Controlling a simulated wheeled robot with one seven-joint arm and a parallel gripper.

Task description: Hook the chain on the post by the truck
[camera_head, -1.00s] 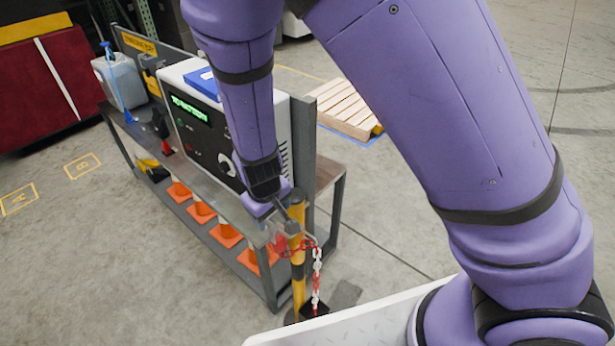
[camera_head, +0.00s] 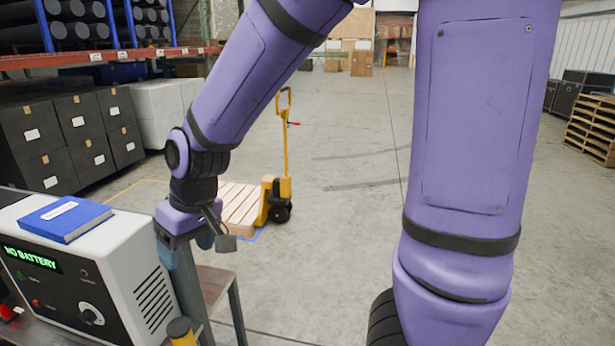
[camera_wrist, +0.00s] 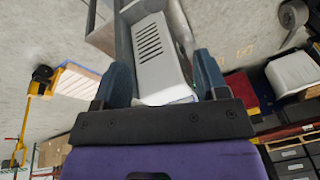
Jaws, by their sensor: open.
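My gripper (camera_head: 186,245) is above the end of the bench, beside the grey-white box. Its blue fingers are spread in the wrist view (camera_wrist: 164,78), with nothing held between them. The yellow pallet truck (camera_head: 283,190) stands on the floor beyond, at a pallet with pale slats (camera_head: 236,205). The dark-capped top of a yellow post (camera_head: 181,332) shows at the bottom edge of the head view, below my gripper. The rest of that post is cut off. The chain is not in view now.
The white box (camera_head: 85,270), reading "NO BATTERY", sits on the bench with a blue book (camera_head: 64,219) on top. A grey upright (camera_head: 188,285) stands at the bench end. Dark boxes (camera_head: 75,135) line the left. Open floor (camera_head: 335,240) lies right of the pallet truck.

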